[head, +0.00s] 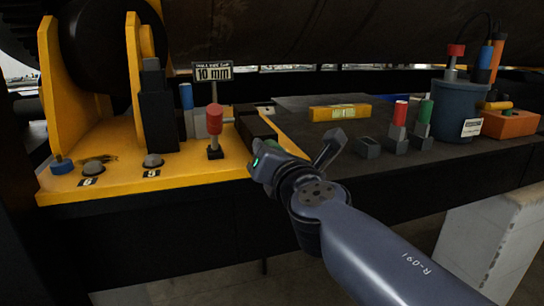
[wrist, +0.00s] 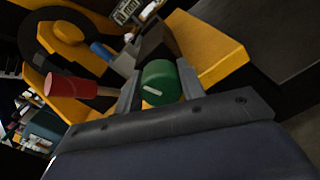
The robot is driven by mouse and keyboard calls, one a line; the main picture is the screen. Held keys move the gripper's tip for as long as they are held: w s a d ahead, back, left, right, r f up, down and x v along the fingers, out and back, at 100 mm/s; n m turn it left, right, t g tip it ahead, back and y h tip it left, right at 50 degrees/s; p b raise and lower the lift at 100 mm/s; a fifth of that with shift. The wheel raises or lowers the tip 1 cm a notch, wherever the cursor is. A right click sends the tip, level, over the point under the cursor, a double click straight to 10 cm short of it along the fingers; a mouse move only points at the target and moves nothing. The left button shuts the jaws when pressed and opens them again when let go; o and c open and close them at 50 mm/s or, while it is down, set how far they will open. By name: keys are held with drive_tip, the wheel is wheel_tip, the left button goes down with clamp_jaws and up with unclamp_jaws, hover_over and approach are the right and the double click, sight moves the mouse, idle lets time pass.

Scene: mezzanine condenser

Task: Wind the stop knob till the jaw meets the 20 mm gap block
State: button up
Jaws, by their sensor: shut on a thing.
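My gripper (wrist: 160,88) is shut on a green knob (wrist: 162,82) with a white mark on its face; a finger stands on each side. In the head view my gripper (head: 262,165) is at the front right edge of the yellow fixture (head: 130,187), and the knob is mostly hidden. A dark block (head: 256,128) lies just behind it. A red-handled piece (head: 215,121) stands left of it; the red handle (wrist: 58,86) also shows in the wrist view. A sign (head: 212,73) reads 10 mm. I cannot make out a 20 mm marking or whether jaw and block touch.
On the dark bench right of the fixture are a yellow level (head: 340,112), a red-handled block (head: 400,112), a green-handled block (head: 424,112) and a small grey holder (head: 368,148). A blue-grey bucket (head: 456,112) stands behind.

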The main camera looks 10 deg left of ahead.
drive_tip(key=shift+m, duration=0.7)
drive_tip(key=o, duration=1)
